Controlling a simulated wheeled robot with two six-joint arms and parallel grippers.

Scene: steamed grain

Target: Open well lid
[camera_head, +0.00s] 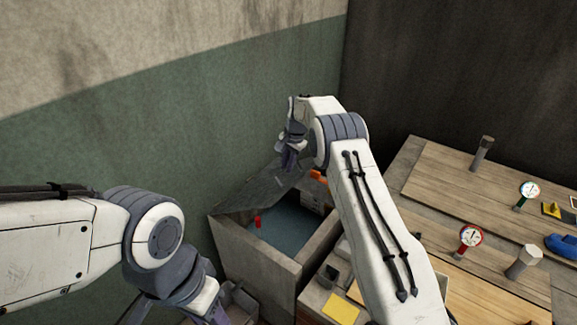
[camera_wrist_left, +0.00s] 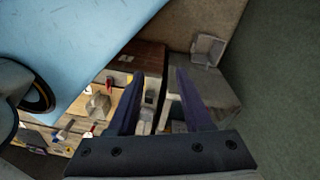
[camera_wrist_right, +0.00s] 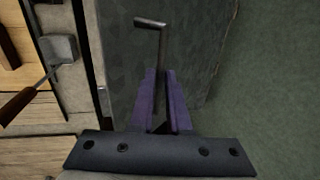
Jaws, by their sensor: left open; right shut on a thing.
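The well (camera_head: 283,278) is a square stone-grey box against the green wall, with blue water showing inside. Its grey lid (camera_head: 262,192) is tilted up on the wall side, so the opening is partly uncovered. My right gripper (camera_head: 290,157) is at the raised lid's upper edge. In the right wrist view my right gripper (camera_wrist_right: 165,105) is shut on a bent metal handle (camera_wrist_right: 162,50) beside the lid's grey face (camera_wrist_right: 125,70). My left gripper (camera_head: 180,315) is low at the front left, partly cut off. In the left wrist view its fingers (camera_wrist_left: 160,105) are apart and empty.
A wooden workbench (camera_head: 435,190) at the right carries a red gauge (camera_head: 470,237), a green gauge (camera_head: 528,190) and metal posts. A yellow sheet (camera_head: 341,308) lies near the well's front right. A small red piece (camera_head: 258,221) shows at the well opening. The green wall bounds the left.

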